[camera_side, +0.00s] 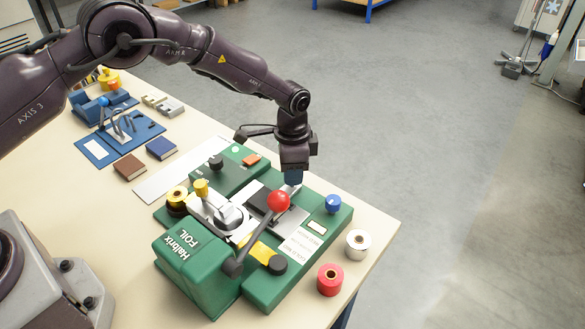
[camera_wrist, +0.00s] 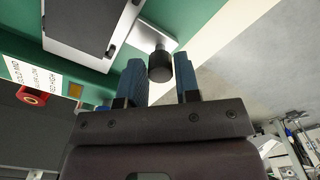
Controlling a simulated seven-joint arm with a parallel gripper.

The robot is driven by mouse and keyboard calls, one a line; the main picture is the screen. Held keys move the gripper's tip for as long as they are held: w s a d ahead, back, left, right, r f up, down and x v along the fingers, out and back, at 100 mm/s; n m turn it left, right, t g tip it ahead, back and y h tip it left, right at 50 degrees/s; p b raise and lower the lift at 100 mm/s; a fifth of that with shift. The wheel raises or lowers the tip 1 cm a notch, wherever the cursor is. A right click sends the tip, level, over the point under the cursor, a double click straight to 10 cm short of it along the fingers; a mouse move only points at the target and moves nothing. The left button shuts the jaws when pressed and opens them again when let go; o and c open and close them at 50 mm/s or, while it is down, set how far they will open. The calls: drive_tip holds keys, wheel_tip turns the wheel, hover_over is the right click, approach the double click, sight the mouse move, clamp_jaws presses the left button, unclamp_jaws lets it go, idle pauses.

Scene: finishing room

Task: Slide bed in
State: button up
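The green foil press, marked "Halbrix FOIL" (camera_side: 196,262), stands on the bench. Its bed (camera_side: 291,217) is a flat grey plate on the green base, partly covered by a lever's red ball in the side view. The bed also shows in the wrist view (camera_wrist: 75,28), with a metal stem and a dark round knob (camera_wrist: 160,68) at its edge. My gripper (camera_side: 292,178) points down at the bed's far edge. In the wrist view its blue fingers (camera_wrist: 160,75) are apart, one on each side of the knob; I cannot tell whether they touch it.
The red-ball lever (camera_side: 279,201) rises close beside my gripper. A blue knob (camera_side: 333,204) sits on the base to the right. Red (camera_side: 330,279) and silver (camera_side: 358,244) foil rolls stand near the bench edge. Two books (camera_side: 130,167) and a blue fixture lie at left.

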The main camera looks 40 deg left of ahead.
clamp_jaws()
approach(259, 216)
wheel_tip(259, 216, down, 5)
drive_tip(key=shift+f, duration=0.1)
drive_tip(key=shift+o, duration=2.3)
unclamp_jaws()
wheel_tip(259, 216, up, 13)
drive_tip(key=shift+w, duration=0.15)
drive_tip(key=shift+a, duration=0.1)
